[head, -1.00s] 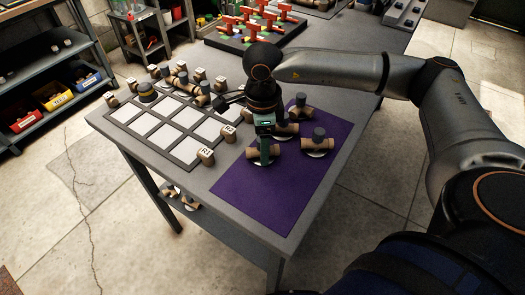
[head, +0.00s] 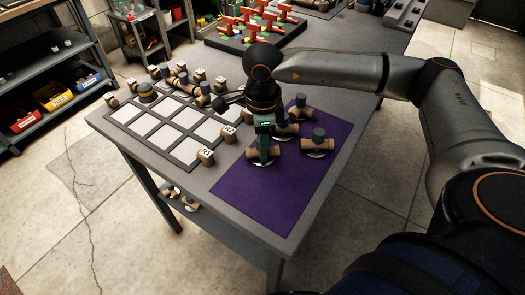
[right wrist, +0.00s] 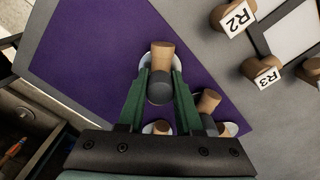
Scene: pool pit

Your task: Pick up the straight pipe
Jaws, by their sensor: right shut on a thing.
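A straight brown pipe (right wrist: 162,54) with a dark grey knob (right wrist: 159,88) sits on a white round base on the purple mat. In the head view this pipe (head: 274,153) is at the mat's left side, partly hidden by the fingers. My right gripper (head: 264,152) points down over it. In the right wrist view the green fingers of my right gripper (right wrist: 159,84) are shut on its knob, one on each side. Whether the base touches the mat is hard to tell. My left gripper is not in view.
Two similar pipe pieces stand close by on the purple mat (head: 262,205), one to the right (head: 318,146) and one behind (head: 286,131). A tray of white squares (head: 165,133) lies left, with labelled blocks such as R1 (head: 205,158). The mat's front is clear.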

